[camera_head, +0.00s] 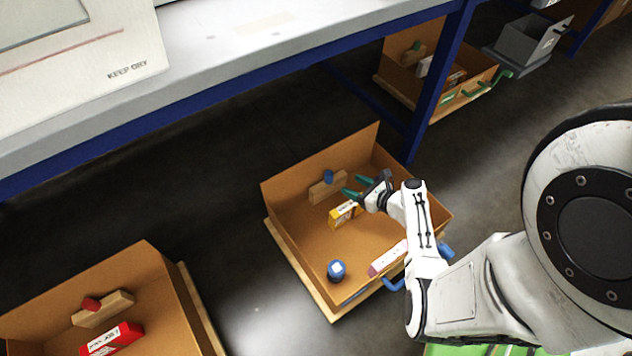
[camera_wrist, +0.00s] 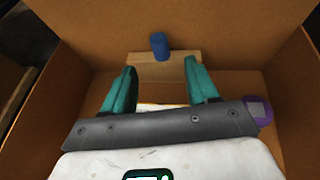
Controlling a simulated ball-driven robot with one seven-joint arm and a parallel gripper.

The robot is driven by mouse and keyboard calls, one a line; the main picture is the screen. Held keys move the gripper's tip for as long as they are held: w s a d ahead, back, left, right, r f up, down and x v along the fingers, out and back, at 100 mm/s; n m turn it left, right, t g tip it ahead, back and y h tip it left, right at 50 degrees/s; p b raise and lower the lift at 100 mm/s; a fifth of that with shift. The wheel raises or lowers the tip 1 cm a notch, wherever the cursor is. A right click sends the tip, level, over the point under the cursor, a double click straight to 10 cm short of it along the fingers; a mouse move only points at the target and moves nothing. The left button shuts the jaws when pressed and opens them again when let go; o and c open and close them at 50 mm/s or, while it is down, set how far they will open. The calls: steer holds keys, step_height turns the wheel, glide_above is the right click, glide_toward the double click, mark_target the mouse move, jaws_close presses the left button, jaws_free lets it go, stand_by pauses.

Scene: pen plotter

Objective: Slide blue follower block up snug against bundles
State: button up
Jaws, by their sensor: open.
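The follower block is a wooden block (camera_head: 322,192) with a blue knob (camera_head: 328,176). It stands near the back wall of the middle cardboard-brown bin (camera_head: 310,240). The wrist view shows the block (camera_wrist: 150,73) and its blue knob (camera_wrist: 159,46) ahead, between my fingertips. My gripper (camera_head: 356,187) is open, with teal fingers inside the bin, in front of the block; contact cannot be told. A yellow bundle (camera_head: 344,214) with a white label lies just in front of the block, with a gap between them. It is mostly hidden in the wrist view.
In the same bin lie a blue round item (camera_head: 337,271) with a white label and a white-and-pink bundle (camera_head: 387,258). Another bin with a red-knobbed block (camera_head: 103,309) is lower left. A blue table leg (camera_head: 440,85) stands behind.

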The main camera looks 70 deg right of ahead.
mark_target(332, 176)
steer(key=b+x, duration=0.4)
steer(key=x, duration=0.4)
steer(key=shift+w+f, duration=0.2)
steer(key=shift+w, duration=0.1)
steer(key=shift+b+x, duration=0.35)
steer(key=shift+x, duration=0.4)
steer(key=shift+r, duration=0.1)
jaws_close()
